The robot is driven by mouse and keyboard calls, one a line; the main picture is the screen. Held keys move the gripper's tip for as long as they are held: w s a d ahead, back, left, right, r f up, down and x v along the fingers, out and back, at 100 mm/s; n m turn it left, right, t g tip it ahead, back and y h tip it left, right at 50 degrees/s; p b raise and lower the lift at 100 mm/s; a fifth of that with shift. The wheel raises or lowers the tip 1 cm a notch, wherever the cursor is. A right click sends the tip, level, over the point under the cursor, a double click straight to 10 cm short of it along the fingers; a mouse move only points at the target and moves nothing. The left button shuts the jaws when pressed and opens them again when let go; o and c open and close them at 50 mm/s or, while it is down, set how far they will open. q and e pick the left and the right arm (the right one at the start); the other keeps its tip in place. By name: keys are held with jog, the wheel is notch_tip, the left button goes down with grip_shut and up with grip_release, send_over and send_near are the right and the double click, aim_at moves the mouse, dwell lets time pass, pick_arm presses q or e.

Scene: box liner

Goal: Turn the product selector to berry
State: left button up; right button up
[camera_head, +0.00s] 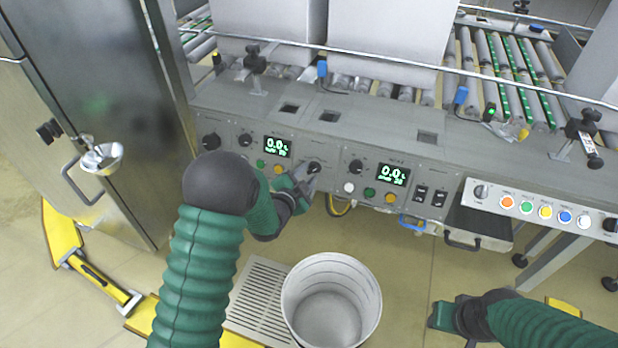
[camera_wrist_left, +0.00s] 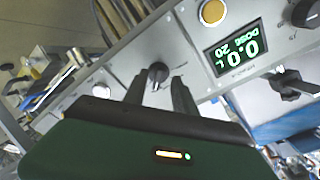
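A dark rotary knob (camera_head: 314,167) sits on the grey control panel, right of the left green display (camera_head: 277,147). In the left wrist view this knob (camera_wrist_left: 158,74) lies between the finger ends of my left gripper (camera_wrist_left: 160,84). In the head view my left gripper (camera_head: 306,180) is right at the knob and partly covers it. Its fingers are apart; I cannot tell whether they touch the knob. The knob's labels are too small to read, so I cannot confirm berry or its setting. My right gripper (camera_head: 450,315) is low at the right, away from the panel; its fingers are unclear.
A second display (camera_head: 393,175) with buttons and switches is right of the knob. A coloured-button box (camera_head: 540,210) is farther right. A white bucket (camera_head: 331,300) stands on the floor below. A metal cabinet (camera_head: 110,90) is at left. A rail (camera_head: 400,62) runs above the panel.

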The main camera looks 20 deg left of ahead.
pick_arm(q)
jog(key=shift+w+f, duration=0.1)
jog(key=shift+w, duration=0.2)
jog(key=shift+w+d, duration=0.1)
jog(key=shift+d, duration=0.35)
jog(key=shift+c, duration=1)
jog(key=shift+a, duration=0.25)
grip_shut()
pick_arm(e)
jog(key=shift+d+f, duration=0.1)
jog(key=shift+f, duration=0.05)
